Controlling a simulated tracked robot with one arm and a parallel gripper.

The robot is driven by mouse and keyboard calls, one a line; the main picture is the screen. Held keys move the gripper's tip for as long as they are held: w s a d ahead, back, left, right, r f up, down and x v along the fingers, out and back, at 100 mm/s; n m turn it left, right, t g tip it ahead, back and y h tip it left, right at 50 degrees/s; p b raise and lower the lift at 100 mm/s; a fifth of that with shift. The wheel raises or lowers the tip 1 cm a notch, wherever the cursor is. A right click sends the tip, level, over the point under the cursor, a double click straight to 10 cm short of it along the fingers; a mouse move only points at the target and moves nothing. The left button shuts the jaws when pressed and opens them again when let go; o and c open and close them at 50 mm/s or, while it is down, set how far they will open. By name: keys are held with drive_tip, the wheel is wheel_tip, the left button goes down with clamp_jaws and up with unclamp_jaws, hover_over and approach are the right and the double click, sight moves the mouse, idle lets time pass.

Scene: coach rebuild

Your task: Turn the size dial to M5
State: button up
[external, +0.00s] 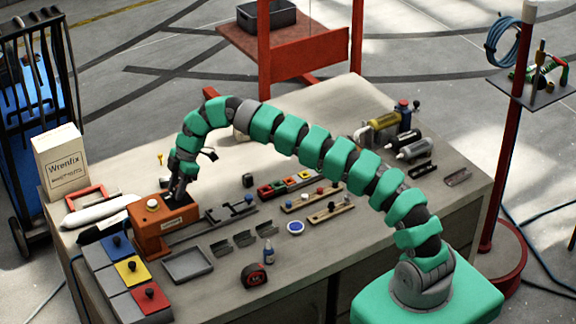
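An orange box (150,238) stands at the left of the workbench, with a small pale label on its front. A round white knob (153,203) sits on its top, toward the left. A dark patch lies on the top to the right of the knob. Which part is the size dial, and any size marks such as M5, are too small to tell. My gripper (177,194) points down over the right part of the box's top, beside the white knob. Its fingers are small and dark, so I cannot tell whether they are open or touch anything.
A white Wrenfix carton (62,160) and white bags stand left of the box. Bins with blue, yellow and red lids (132,270) lie in front. A grey tray (188,265), dark rails and a tape measure (254,275) lie to the right. The bench's front right is clear.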

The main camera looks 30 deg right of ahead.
drive_tip(key=shift+m+b, duration=0.4)
drive_tip(key=shift+b, duration=0.1)
drive_tip(key=shift+m+t+b, duration=0.4)
drive_tip(key=shift+m+b, duration=0.1)
drive_tip(key=shift+b, duration=0.1)
drive_tip(key=shift+s+m+t+b, duration=0.15)
drive_tip(key=shift+m+t+b, duration=0.5)
drive_tip(key=shift+m, duration=0.55)
drive_tip(key=m, duration=0.2)
drive_tip(key=m+t+h, duration=0.1)
drive_tip(key=m, duration=0.2)
drive_tip(key=shift+a+r+m+h, duration=0.1)
drive_tip(key=shift+r+m+h, duration=0.05)
drive_tip(key=shift+m+h, duration=0.15)
drive_tip(key=shift+t, duration=0.25)
drive_tip(key=o, duration=1)
